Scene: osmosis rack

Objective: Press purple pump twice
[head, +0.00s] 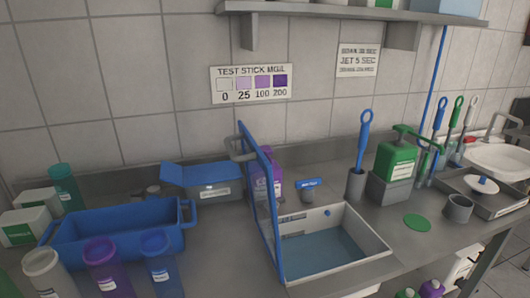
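A purple bottle (277,172) stands on the counter near the wall, behind the raised blue-framed panel (262,205). The panel hides much of the bottle, and I cannot make out its pump head clearly. A grey part (240,148) shows at the panel's upper left edge; I cannot tell what it belongs to. My gripper is not in view.
An open basin (366,240) sits right of the panel. A blue tub (185,240), lidded blue box (205,190) and several cups, including a purple one (106,265), stand left. A green container (398,162) stands right. A shelf (340,12) overhangs the wall.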

